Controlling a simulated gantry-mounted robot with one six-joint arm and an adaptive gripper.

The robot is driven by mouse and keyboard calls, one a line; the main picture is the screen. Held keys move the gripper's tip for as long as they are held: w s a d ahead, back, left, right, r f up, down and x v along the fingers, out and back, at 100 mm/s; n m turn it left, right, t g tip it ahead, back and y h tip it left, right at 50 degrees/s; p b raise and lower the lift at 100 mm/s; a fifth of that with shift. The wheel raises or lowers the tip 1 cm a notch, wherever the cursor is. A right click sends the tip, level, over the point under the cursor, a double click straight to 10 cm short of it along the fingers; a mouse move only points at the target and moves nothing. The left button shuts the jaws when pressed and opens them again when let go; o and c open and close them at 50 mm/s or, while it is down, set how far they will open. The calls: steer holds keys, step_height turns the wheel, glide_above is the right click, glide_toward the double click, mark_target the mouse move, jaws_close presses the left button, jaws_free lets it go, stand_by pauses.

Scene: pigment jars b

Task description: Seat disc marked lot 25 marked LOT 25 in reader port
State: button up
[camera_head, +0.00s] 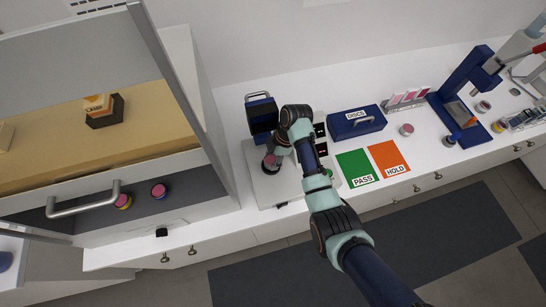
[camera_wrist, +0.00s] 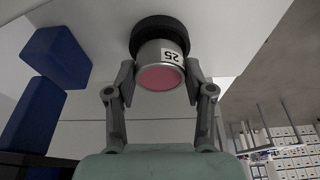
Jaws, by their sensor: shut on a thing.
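The disc marked 25 (camera_wrist: 158,78) has a pink face, a pale grey side and a white label with an upside-down "25". My gripper (camera_wrist: 160,72) is shut on it, one finger on each side. A black ring (camera_wrist: 163,34) lies directly beyond the disc in the wrist view; it looks like the reader port's collar. In the head view, the disc (camera_head: 270,160) stands over a dark ring on the left part of the pale reader plate (camera_head: 264,190). My gripper (camera_head: 279,151) is partly hidden by my arm. I cannot tell how deep the disc sits in the ring.
A dark blue handled box (camera_head: 261,112) stands behind the plate. A blue DISCS box (camera_head: 356,123), green PASS mat (camera_head: 357,168) and orange HOLD mat (camera_head: 389,159) lie to the right. An open-fronted cabinet (camera_head: 180,90) stands close on the left. Bare white counter shows behind the boxes.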

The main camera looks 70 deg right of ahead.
steer(key=shift+f+b, duration=0.55)
steer(key=shift+f, duration=0.35)
steer(key=o, duration=1.4)
steer(key=shift+c, duration=0.2)
steer(key=v, duration=0.7)
steer(key=shift+r, duration=0.25)
